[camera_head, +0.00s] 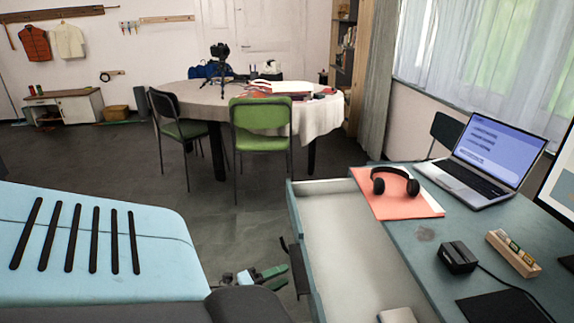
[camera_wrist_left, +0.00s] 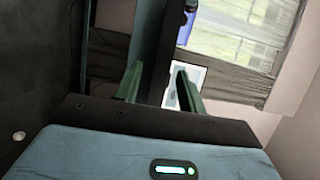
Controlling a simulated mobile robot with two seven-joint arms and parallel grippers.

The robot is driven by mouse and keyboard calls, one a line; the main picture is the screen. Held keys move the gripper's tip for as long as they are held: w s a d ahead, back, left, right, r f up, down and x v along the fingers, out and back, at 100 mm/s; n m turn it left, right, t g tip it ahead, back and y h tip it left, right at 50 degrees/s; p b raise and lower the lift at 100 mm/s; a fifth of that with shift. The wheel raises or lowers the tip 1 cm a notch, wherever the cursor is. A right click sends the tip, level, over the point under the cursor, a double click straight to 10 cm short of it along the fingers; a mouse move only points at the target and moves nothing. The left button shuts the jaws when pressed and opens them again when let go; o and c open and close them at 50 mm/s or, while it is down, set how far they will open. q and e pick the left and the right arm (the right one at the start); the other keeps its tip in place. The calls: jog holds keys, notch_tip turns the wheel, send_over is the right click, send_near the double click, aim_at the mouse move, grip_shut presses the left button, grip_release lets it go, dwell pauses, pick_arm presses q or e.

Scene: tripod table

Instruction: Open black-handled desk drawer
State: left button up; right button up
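The desk drawer (camera_head: 345,228) is pulled out from the left side of the blue-grey desk (camera_head: 408,232), and its pale interior shows. Its black handle (camera_head: 298,268) is on the drawer's left front face. My left gripper (camera_head: 276,277) is low in the head view, just left of the handle, with its green fingers pointing toward it. In the left wrist view the two fingers (camera_wrist_left: 159,88) stand apart, with a dark and teal panel beyond them. I see nothing clamped between them; contact with the handle cannot be told. My right gripper is in neither view.
The desk bears a laptop (camera_head: 484,160), headphones (camera_head: 394,181) on a red folder (camera_head: 412,205), and a black box (camera_head: 457,257). A pale object (camera_head: 397,315) is at the drawer's near end.

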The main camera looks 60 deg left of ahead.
pick_arm(q)
jog(key=s, duration=0.4)
jog(key=shift+s, duration=0.4)
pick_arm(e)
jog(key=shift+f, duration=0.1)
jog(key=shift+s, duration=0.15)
pick_arm(q)
jog(key=s+d+f+n+g, duration=0.3)
jog(key=s+d+f+n, duration=0.25)
jog(key=d, duration=0.25)
jog(key=s+d+f+n+g, duration=0.4)
jog(key=s+d+f+n, duration=0.15)
jog(key=d, duration=0.35)
jog(key=s+d+f+n+g+h, duration=0.2)
jog(key=s+d+n+g, duration=0.35)
jog(key=s+d, duration=0.7)
jog(key=w+r+t+p, duration=0.3)
jog(key=w+r+p, duration=0.5)
jog(key=r+p, duration=0.4)
jog(key=shift+w+r, duration=0.3)
jog(key=shift+r, duration=0.35)
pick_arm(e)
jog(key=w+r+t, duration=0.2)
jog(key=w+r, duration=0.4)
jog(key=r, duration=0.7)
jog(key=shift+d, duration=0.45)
